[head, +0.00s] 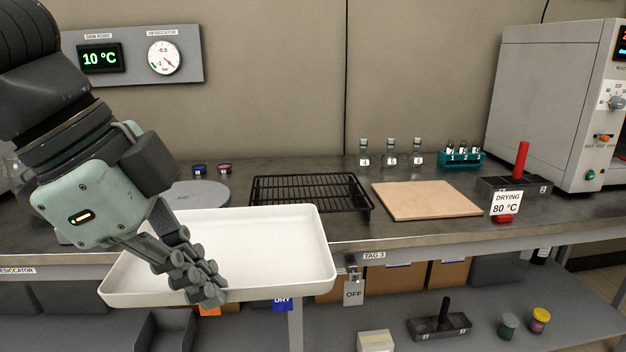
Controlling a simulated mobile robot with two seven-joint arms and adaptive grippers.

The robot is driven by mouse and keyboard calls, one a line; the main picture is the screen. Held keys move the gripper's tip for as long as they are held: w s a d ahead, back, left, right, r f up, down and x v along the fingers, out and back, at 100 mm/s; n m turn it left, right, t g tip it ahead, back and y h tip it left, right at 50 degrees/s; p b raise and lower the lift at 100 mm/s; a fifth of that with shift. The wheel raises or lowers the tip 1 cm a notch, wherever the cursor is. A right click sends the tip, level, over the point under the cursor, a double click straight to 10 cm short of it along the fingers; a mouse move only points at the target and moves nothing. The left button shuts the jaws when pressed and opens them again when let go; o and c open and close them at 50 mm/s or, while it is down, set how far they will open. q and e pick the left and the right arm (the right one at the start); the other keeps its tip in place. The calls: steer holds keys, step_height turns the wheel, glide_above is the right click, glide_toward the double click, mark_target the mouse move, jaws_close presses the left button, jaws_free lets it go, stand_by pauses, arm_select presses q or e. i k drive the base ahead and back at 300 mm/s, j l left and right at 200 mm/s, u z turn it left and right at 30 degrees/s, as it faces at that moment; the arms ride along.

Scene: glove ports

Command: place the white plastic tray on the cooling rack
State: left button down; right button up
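The white plastic tray (275,245) is shallow, rectangular and empty. It is in the air in front of the bench's front edge, roughly level, with nothing seen under it. My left gripper (205,285) comes down from the upper left, its fingers across the tray's left part and over its near rim; it appears shut on the tray. The exact finger contact is partly hidden. The cooling rack (310,191), a black wire grid, lies on the bench behind the tray, and its top is bare. My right gripper is not in view.
Right of the rack lies a tan board (425,200). A grey round plate (198,193) is to its left. Small bottles (391,155) and a teal vial rack (460,158) stand behind. A "DRYING 80 °C" sign (506,203) stands at right. A lower shelf (390,320) runs beneath.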

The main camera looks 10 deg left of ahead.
mark_target(310, 194)
steer(key=i, duration=1.05)
